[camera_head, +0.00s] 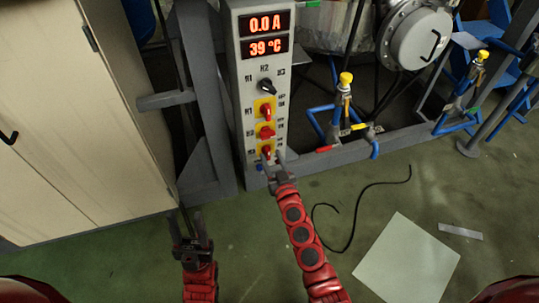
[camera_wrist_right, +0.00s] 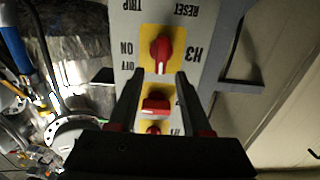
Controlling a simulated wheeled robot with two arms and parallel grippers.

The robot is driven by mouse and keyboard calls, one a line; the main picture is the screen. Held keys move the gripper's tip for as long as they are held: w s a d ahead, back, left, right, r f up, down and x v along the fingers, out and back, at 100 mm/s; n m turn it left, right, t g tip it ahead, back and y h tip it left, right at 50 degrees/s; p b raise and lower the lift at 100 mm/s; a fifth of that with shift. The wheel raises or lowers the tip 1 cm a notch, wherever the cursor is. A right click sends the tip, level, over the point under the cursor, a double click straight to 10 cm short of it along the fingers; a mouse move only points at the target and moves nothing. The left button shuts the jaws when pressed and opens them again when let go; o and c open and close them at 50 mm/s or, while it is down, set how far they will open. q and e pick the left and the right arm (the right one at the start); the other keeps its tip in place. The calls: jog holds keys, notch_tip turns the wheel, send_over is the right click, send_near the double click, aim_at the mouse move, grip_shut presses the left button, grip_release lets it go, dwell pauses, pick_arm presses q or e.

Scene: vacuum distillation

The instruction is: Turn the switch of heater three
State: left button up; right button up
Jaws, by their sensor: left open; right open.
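The grey control panel (camera_head: 237,95) carries three red rotary switches on yellow plates in a column. The heater three switch (camera_head: 266,150) is the lowest in the head view. In the right wrist view, which is upside down, this switch (camera_wrist_right: 161,55) is uppermost, beside the label H3, with its handle along the panel's length. My right gripper (camera_head: 272,159) is open in front of it. In the wrist view its fingertips (camera_wrist_right: 160,77) are spread apart below the knob; contact cannot be told. My left gripper (camera_head: 190,231) is open and empty, low over the floor.
Above are the H2 switch (camera_head: 265,131), the H1 switch (camera_head: 266,111) and a black selector knob (camera_head: 266,86). Displays read 0.0 A and 39 °C. A beige cabinet (camera_head: 85,130) stands left; blue pipework (camera_head: 318,121) and a grey frame stand right. A black cable (camera_head: 350,225) lies on the floor.

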aim_at(267, 153)
jog(key=shift+x, duration=1.2)
grip_shut()
